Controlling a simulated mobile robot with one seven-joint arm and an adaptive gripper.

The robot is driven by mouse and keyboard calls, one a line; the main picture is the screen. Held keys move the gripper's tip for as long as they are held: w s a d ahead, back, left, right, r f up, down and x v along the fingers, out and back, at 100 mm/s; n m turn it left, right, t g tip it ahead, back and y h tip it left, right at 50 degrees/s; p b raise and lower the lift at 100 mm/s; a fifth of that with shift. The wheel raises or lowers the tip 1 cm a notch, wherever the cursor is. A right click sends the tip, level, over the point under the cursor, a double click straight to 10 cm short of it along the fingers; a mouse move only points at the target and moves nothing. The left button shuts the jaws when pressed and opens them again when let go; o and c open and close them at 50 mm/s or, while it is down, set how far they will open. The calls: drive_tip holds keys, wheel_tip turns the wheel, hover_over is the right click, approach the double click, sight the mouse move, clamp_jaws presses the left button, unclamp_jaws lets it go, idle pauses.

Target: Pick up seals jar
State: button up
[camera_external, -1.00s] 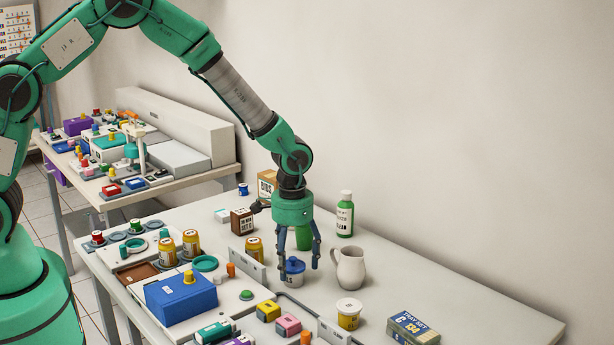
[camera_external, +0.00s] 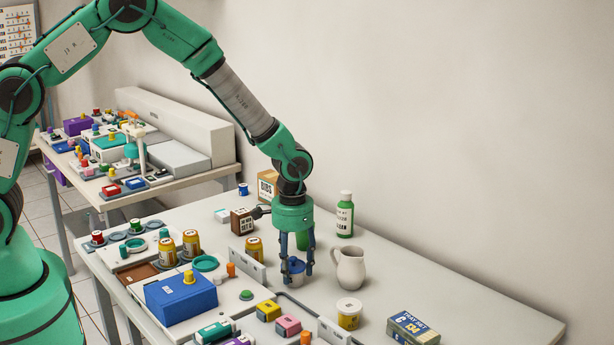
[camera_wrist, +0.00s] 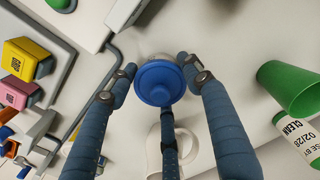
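A small white jar with a blue lid (camera_external: 296,266) stands on the table; I take it for the seals jar, but its label is not readable. In the wrist view, its round blue lid (camera_wrist: 158,83) is in the middle, seen from above. My gripper (camera_external: 297,272) points straight down over the jar, with its fingers around it. In the wrist view, the dark blue fingers of my gripper (camera_wrist: 157,72) come close to the lid on the left, right and near sides. I cannot tell whether all of them touch the jar.
A white pitcher (camera_external: 350,268) stands close on the right. A yellow jar with a white lid (camera_external: 348,314) is in front. A grey upright plate (camera_external: 248,266) and trays lie left. The table's right part is mostly clear.

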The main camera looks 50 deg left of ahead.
sight(293, 258)
drive_tip(key=shift+r, duration=0.1)
wheel_tip(293, 258, up, 10)
drive_tip(key=shift+f+p, duration=0.1)
drive_tip(key=shift+p, duration=0.95)
